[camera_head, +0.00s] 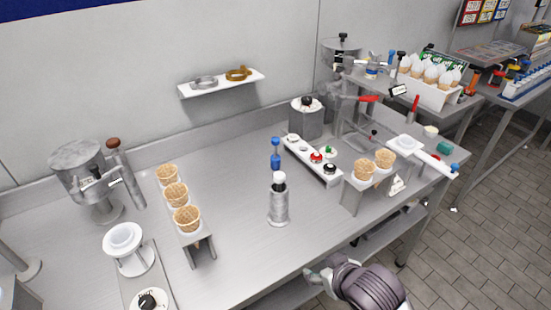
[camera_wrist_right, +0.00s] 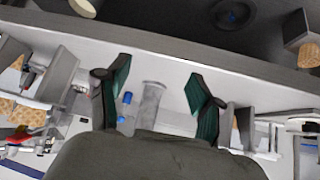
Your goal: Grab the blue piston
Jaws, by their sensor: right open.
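The blue piston (camera_head: 276,152) stands upright on the steel table in the head view, just behind a silver cylinder (camera_head: 279,205) with a white ball-like top. In the right wrist view, small blue parts (camera_wrist_right: 127,97), likely the piston, show beside the grey cylinder (camera_wrist_right: 151,103). My right gripper (camera_head: 318,275) is at the table's front edge, low in the head view, well apart from the piston. In the right wrist view its green-padded fingers (camera_wrist_right: 160,85) are spread, with nothing held between them. My left gripper is not in view.
A cone stand (camera_head: 203,250) is left of the cylinder. A white tray (camera_head: 330,177) with coloured-top items and another cone holder (camera_head: 352,197) are right of the piston. A wall shelf (camera_head: 220,84) hangs behind. Bare table lies around the cylinder.

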